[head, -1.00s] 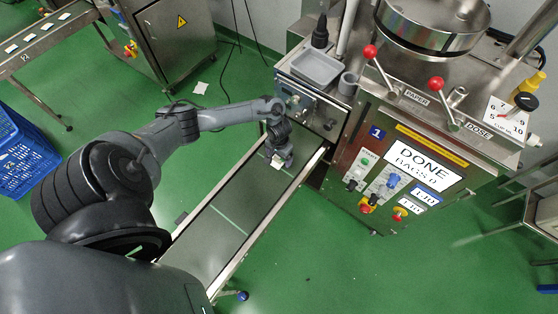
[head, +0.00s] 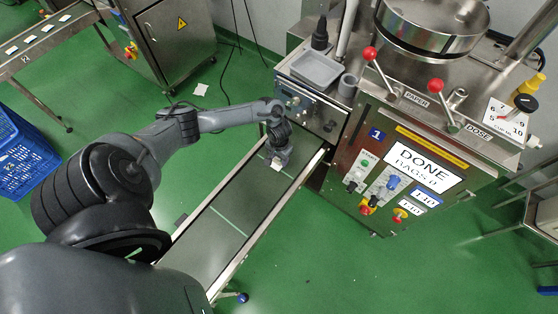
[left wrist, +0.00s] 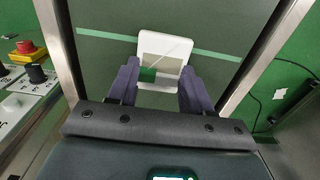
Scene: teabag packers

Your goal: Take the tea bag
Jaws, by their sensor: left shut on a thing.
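A white tea bag (left wrist: 163,66) with a green and beige middle is between the fingers of my left gripper (left wrist: 158,82) in the left wrist view. The gripper is shut on it, with a finger at each side. In the head view my left gripper (head: 277,160) is over the upper end of the dark conveyor belt (head: 225,225), and the tea bag (head: 276,167) shows as a small white patch at its tips. I cannot tell whether the bag touches the belt. My right gripper is not in view.
A blue crate (head: 25,160) is at the far left. Another conveyor (head: 45,40) with several white bags is at the upper left. Green floor lies open at the lower right.

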